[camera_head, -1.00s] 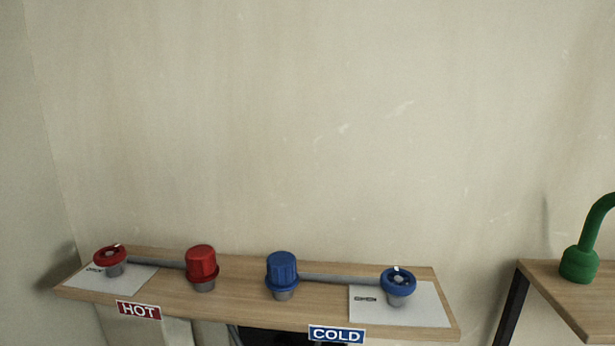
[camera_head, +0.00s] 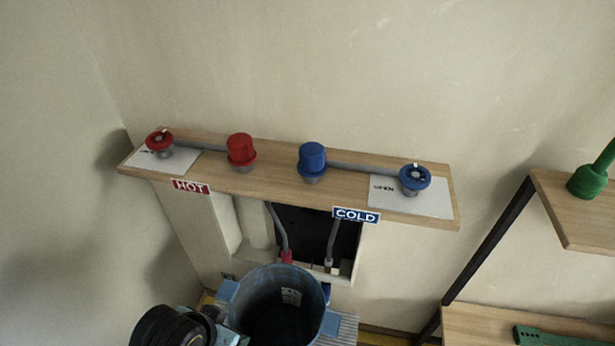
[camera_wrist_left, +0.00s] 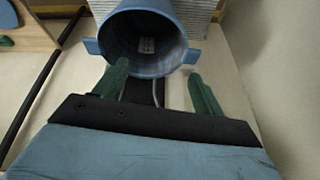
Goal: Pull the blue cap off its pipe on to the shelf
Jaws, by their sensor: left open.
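The blue cap (camera_head: 312,156) sits upright on its short grey pipe (camera_head: 312,179), which stands on the wooden shelf (camera_head: 270,187) on the wall. A grey pipe runs from there to a blue valve wheel (camera_head: 415,177) on the right. My left gripper (camera_wrist_left: 160,88) shows in the left wrist view with its two green fingers apart and nothing between them. The cap is not visible in that view. My left arm shows dark at the bottom of the head view, well below the shelf. My right gripper is not in view.
A red cap (camera_head: 241,149) and red valve wheel (camera_head: 159,139) stand on the shelf's left half. A blue bucket (camera_head: 325,312) is below the shelf; it also shows in the left wrist view (camera_wrist_left: 120,28). A second wooden shelf (camera_head: 575,232) with a dark frame is at right.

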